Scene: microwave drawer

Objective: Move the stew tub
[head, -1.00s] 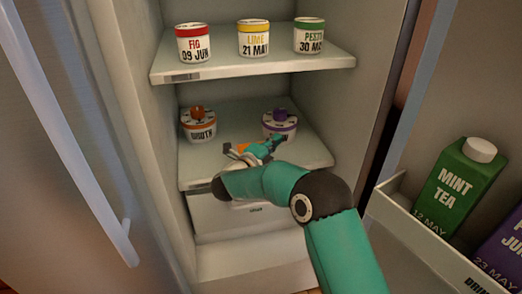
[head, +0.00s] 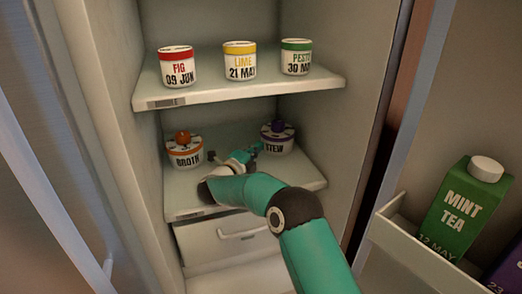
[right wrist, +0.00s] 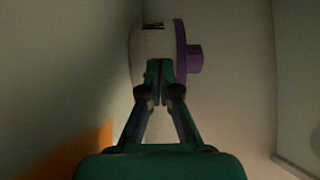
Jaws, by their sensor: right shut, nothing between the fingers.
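The stew tub (head: 279,146) is white with a purple lid and knob. It stands upright on the lower fridge shelf (head: 308,178), toward the right, with STEW partly readable on its front. My right gripper (head: 256,149) reaches in over this shelf, its tips just left of and in front of the tub. In the right wrist view the tub (right wrist: 150,55) appears on its side, directly beyond the fingertips (right wrist: 160,92). These are closed together with nothing between them. I cannot tell whether they touch the tub. My left gripper is out of view.
A broth tub (head: 186,158) with an orange lid stands left on the same shelf. The upper shelf (head: 260,93) holds fig, lime and pesto tubs. A drawer (head: 240,238) lies below. The door rack (head: 420,246) with a mint tea carton (head: 462,210) is at right.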

